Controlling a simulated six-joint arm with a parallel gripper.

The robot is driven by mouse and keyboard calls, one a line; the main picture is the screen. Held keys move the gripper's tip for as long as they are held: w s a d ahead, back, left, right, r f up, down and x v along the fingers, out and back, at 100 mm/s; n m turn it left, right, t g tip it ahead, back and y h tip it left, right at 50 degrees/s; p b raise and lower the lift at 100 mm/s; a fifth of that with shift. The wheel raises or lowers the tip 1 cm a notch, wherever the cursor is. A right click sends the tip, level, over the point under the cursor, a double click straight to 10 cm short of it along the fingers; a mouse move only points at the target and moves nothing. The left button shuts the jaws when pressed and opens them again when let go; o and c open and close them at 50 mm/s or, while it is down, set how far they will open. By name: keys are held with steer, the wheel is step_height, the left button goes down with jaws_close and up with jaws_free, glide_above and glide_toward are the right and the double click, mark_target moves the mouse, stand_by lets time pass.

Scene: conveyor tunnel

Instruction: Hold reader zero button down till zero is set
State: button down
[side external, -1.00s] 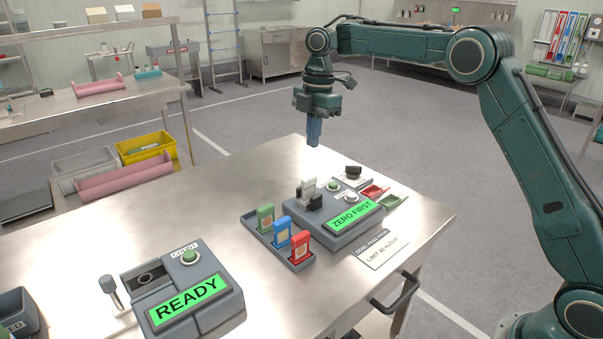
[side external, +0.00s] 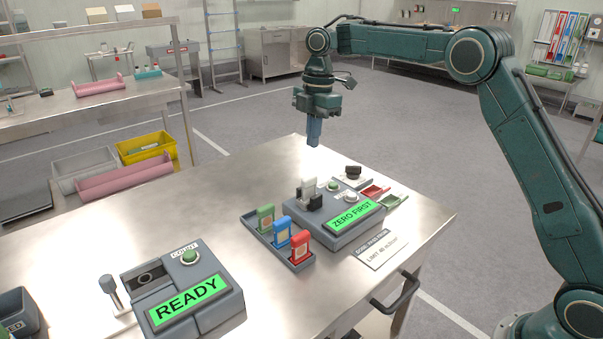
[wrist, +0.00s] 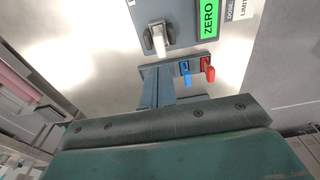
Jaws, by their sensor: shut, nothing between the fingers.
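The reader (side external: 338,232) is a grey box on the steel table with a green display reading "ZERO FIRST" (side external: 353,215). On its top are a green button (side external: 333,185) and a pale button (side external: 351,197); their small labels are too small to read, so I cannot tell which is the zero button. A white piece (side external: 308,190) stands upright in a dark holder on it. My gripper (side external: 314,140) is shut and empty, pointing down above the table behind the reader, apart from it. In the wrist view, the reader (wrist: 183,28) shows only in part, beyond my fingers (wrist: 157,88).
A grey tray beside the reader holds green (side external: 265,218), blue (side external: 281,232) and red (side external: 300,247) upright pieces. Small red (side external: 375,191) and green (side external: 393,200) trays sit at its right. A second box reads "READY" (side external: 190,298).

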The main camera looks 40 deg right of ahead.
steer(key=shift+f, duration=0.1)
steer(key=m+t+y, duration=0.1)
steer(key=m+t, duration=0.6)
steer(key=t, duration=0.2)
glide_above(356, 196)
steer(key=shift+d+f, duration=0.1)
steer(key=shift+f, duration=1.95)
steer(key=shift+f, duration=0.15)
steer(key=shift+f, duration=4.25)
steer(key=shift+f, duration=0.1)
steer(key=shift+f, duration=0.3)
steer(key=shift+f, duration=0.6)
